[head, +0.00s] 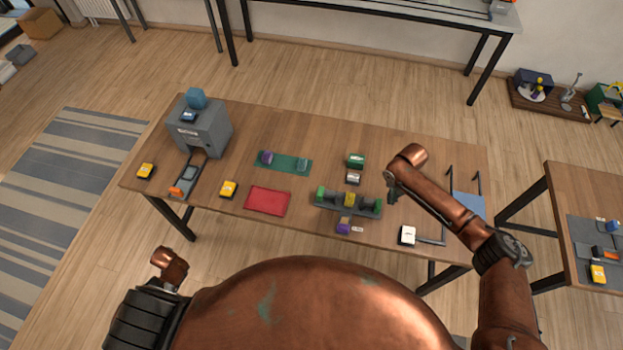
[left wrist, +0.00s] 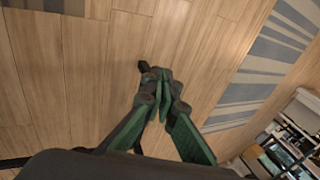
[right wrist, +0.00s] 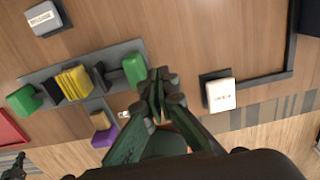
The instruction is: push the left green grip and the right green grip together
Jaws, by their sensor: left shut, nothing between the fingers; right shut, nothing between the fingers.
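A grey fixture (head: 345,211) on the table carries a left green grip (head: 320,193) and a right green grip (head: 377,205) at its ends. A yellow block (head: 349,199) sits between them, apart from both. The right wrist view also shows the left green grip (right wrist: 25,98), the yellow block (right wrist: 74,82) and the right green grip (right wrist: 135,69). My right gripper (right wrist: 160,82) is shut and empty, just right of the right green grip; I cannot tell whether they touch. My left gripper (left wrist: 158,78) is shut and empty over the floor, away from the table.
A white-topped box (head: 407,235) is at the right. A red mat (head: 268,201) lies to the left. A grey machine (head: 205,127) stands at the table's left end.

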